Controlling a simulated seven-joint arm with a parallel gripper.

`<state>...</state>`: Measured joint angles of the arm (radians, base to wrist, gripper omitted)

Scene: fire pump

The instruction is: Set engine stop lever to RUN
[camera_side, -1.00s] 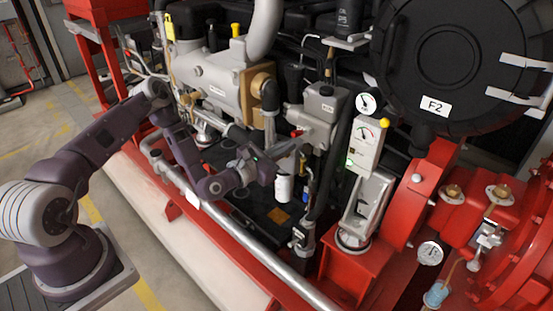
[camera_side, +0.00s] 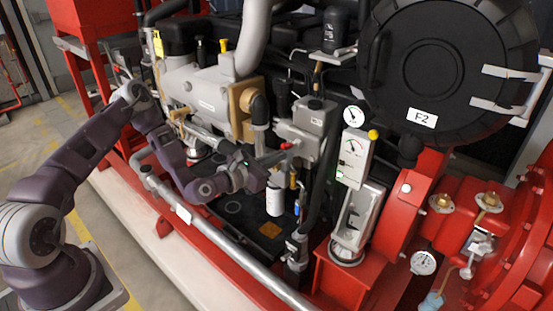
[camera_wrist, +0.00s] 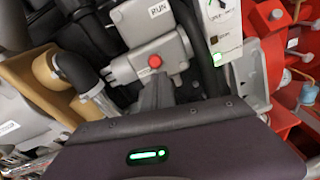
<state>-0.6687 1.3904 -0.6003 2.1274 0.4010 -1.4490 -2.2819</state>
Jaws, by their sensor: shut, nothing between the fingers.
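The engine stop lever shows as a red knob (camera_side: 287,145) at the lower front of a grey box (camera_side: 308,117) in the side view. In the wrist view the red knob (camera_wrist: 155,62) sits on the grey box (camera_wrist: 148,28), below a "RUN" label (camera_wrist: 159,10). A smaller label beside the knob is too blurred to read. My gripper (camera_side: 284,155) is shut and empty, with its fingertips close below the knob. In the wrist view the shut fingers (camera_wrist: 157,80) point up at the knob and overlap its lower surroundings. I cannot tell whether they touch it.
A white canister (camera_side: 275,197) hangs below my gripper. Black hoses run close to the right of the box. A white gauge panel (camera_side: 355,157) stands farther right. A silver pipe (camera_side: 225,250) runs along the red base in front.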

